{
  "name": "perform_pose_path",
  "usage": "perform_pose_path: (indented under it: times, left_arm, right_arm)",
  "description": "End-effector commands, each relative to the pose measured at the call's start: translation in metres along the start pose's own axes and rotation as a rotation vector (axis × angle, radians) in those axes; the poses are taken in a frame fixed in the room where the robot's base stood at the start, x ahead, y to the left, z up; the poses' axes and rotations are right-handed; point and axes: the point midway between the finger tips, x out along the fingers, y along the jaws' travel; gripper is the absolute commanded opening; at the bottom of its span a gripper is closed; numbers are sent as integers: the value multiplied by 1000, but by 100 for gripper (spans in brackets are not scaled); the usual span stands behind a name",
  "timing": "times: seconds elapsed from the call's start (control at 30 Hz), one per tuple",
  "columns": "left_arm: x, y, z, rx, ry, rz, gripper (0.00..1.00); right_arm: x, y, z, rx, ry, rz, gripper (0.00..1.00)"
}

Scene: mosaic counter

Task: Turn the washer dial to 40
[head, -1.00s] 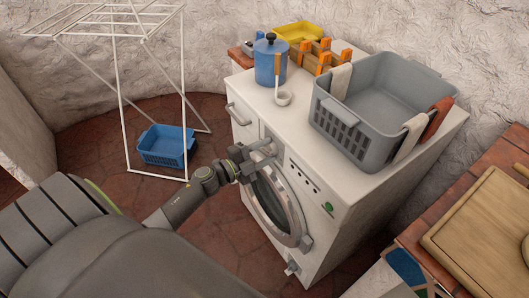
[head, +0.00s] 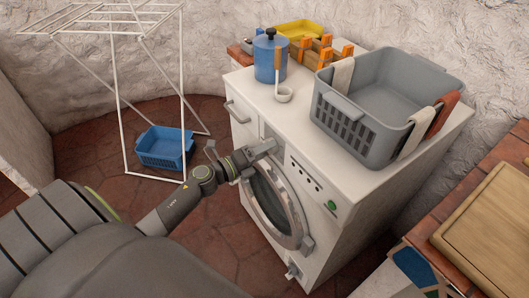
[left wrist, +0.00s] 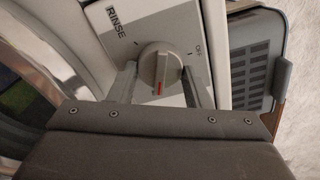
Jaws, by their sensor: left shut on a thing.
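The white washer (head: 318,185) stands at the middle of the head view, with its round door (head: 277,210) on the front. My left gripper (head: 265,149) is at the upper left of its front panel and covers the dial there. In the left wrist view the round grey dial (left wrist: 160,62) sits between my gripper's two fingers (left wrist: 161,75), which are shut on it. Its red mark points down toward the gripper body. No 40 can be made out.
A drying rack (head: 122,100) and blue basket (head: 160,148) stand at the left. A counter with a wooden board (head: 490,225) is at the right.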

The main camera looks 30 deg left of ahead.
Motion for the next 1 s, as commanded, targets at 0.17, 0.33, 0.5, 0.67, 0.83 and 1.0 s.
perform_pose_path:
  times: [0.17,0.33,0.5,0.67,0.83,1.0]
  left_arm:
    - [-1,2,-1,69,1,2,22]
    - [-1,2,-1,102,1,3,22]
    - [-1,2,-1,112,1,3,22]
    - [-1,2,-1,112,2,3,22]
    - [-1,2,-1,111,2,3,50]
    - [-1,2,-1,111,1,2,65]
  right_arm:
    - [2,0,5,2,-6,1,0]
    - [3,1,8,2,-13,2,0]
    - [3,1,6,2,-11,2,0]
    - [3,0,3,2,-6,2,0]
    - [3,0,1,2,-2,1,0]
    - [3,0,-1,1,1,1,0]
